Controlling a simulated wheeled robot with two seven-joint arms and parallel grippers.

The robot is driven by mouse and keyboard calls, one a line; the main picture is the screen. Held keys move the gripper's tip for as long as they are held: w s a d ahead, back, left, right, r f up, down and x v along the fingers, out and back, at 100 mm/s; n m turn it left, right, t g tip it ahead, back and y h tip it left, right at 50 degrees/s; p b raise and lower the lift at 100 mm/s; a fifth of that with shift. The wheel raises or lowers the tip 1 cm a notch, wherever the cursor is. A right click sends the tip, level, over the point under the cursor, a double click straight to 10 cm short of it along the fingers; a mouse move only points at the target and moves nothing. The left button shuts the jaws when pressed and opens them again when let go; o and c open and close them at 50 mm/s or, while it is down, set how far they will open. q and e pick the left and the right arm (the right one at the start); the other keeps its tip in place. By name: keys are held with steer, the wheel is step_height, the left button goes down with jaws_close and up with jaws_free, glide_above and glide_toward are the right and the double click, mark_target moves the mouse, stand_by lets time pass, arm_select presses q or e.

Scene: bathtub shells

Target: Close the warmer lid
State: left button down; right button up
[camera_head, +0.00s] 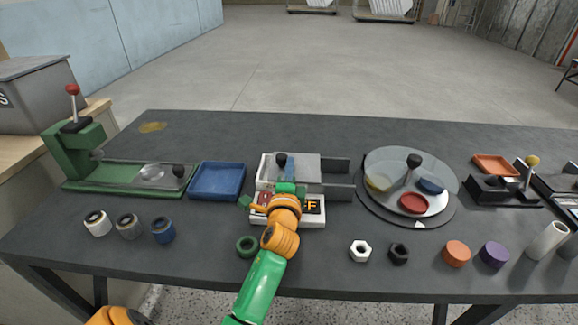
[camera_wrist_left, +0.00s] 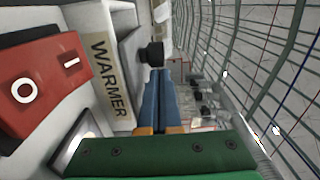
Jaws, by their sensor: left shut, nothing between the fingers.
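The warmer is a low white box (camera_head: 262,186) in the middle of the table, with dark rails running out to its right. Its grey lid (camera_head: 306,165) bears a black knob (camera_head: 281,159); how far the lid covers the box is hard to tell. My left gripper (camera_head: 289,166) reaches over the front of the warmer, its blue fingers shut and empty just right of the knob. In the left wrist view the blue fingertips (camera_wrist_left: 156,78) are close beside the black knob (camera_wrist_left: 152,54); contact is unclear. My right gripper is out of view.
The red rocker switch (camera_wrist_left: 40,80) and "WARMER" label (camera_wrist_left: 110,80) are beside my fingers. An "OFF" panel (camera_head: 313,207) is at the front. A blue tray (camera_head: 217,181) stands left, a round glass-topped turntable (camera_head: 410,182) right. A green ring (camera_head: 246,246) lies near my arm.

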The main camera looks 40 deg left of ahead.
mark_target(278, 162)
arm_select(q)
steer(key=shift+w+d, duration=0.35)
steer(key=shift+s+a+p, duration=0.2)
steer(key=shift+a+p, duration=0.1)
steer(key=shift+s+a+r+p, duration=0.1)
steer(key=shift+s+a+p, duration=0.3)
steer(key=shift+a, duration=0.2)
steer(key=shift+s+a+p, duration=0.35)
steer(key=shift+a, duration=0.2)
steer(key=shift+s+a, duration=0.2)
steer(key=shift+a, duration=0.1)
